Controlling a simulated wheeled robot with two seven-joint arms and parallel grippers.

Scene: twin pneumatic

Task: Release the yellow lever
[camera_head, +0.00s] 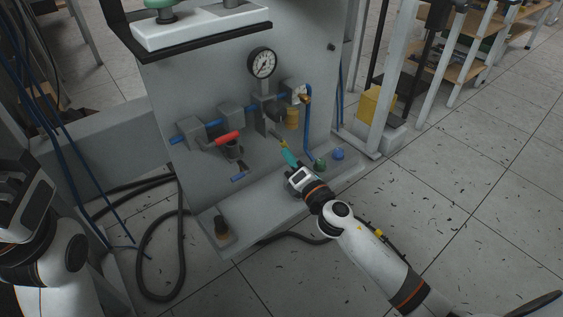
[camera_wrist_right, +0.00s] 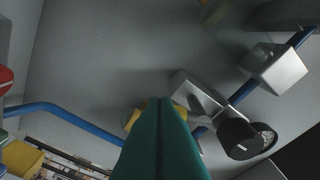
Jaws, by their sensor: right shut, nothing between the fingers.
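The yellow lever (camera_head: 284,143) shows as a small yellow strip in the head view, low on the front of the grey pneumatic panel and below the round gauge. My right gripper (camera_head: 289,157) has its teal fingers just below the strip; I cannot tell whether they touch it. In the right wrist view the fingers (camera_wrist_right: 161,125) are together with nothing between them. A yellow part (camera_wrist_right: 133,117) shows partly hidden behind them; I cannot tell whether it is the lever. My left gripper (camera_head: 24,190) is at the left edge, away from the panel, its fingertips not clear.
A red lever (camera_head: 228,138) sits left of the yellow one. The gauge (camera_head: 262,63) is above it, and it also shows in the right wrist view (camera_wrist_right: 262,134). A green knob (camera_head: 319,164) and a blue knob (camera_head: 338,154) stand close right of my right gripper. Black hoses lie on the floor.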

